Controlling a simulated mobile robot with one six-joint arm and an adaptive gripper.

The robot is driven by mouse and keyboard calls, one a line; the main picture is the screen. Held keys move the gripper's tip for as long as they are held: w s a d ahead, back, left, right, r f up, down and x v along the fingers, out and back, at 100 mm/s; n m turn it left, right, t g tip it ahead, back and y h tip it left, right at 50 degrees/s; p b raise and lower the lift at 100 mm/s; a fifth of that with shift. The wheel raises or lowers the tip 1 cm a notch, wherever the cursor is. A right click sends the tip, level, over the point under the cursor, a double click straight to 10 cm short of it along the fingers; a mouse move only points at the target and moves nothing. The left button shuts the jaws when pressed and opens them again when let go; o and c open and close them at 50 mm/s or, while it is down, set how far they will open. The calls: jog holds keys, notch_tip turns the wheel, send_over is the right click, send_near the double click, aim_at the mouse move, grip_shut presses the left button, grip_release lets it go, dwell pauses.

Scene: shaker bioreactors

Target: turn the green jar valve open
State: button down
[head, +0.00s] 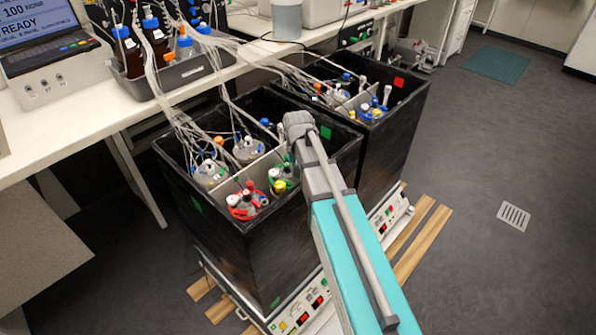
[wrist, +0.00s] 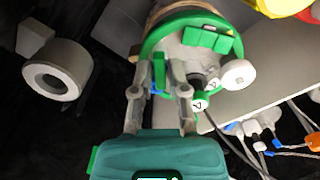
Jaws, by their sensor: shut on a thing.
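The green jar (head: 284,180) stands in the near black box, in the front compartment beside the red jar. In the wrist view its green ring and grey lid (wrist: 190,50) fill the top middle, with pale fittings and a dark tube on the lid. My gripper (wrist: 160,75) is at the lid's near edge, its two fingers close together. The green jar valve (wrist: 159,72) shows as a small green and blue piece between the fingertips, and the gripper is shut on it. The fingers hide much of the valve, so its turn angle cannot be told. In the head view my arm hides the fingers.
The red jar (head: 246,203) stands close by on the left. Two grey-lidded jars sit behind the pale divider (head: 262,163). Tubes run from the bench (head: 60,115) into the box. A second black box (head: 405,110) with more jars adjoins at the right.

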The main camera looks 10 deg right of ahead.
jog(key=shift+n, duration=0.7)
jog(key=c, duration=0.6)
grip_release()
jog(key=shift+m, duration=0.4)
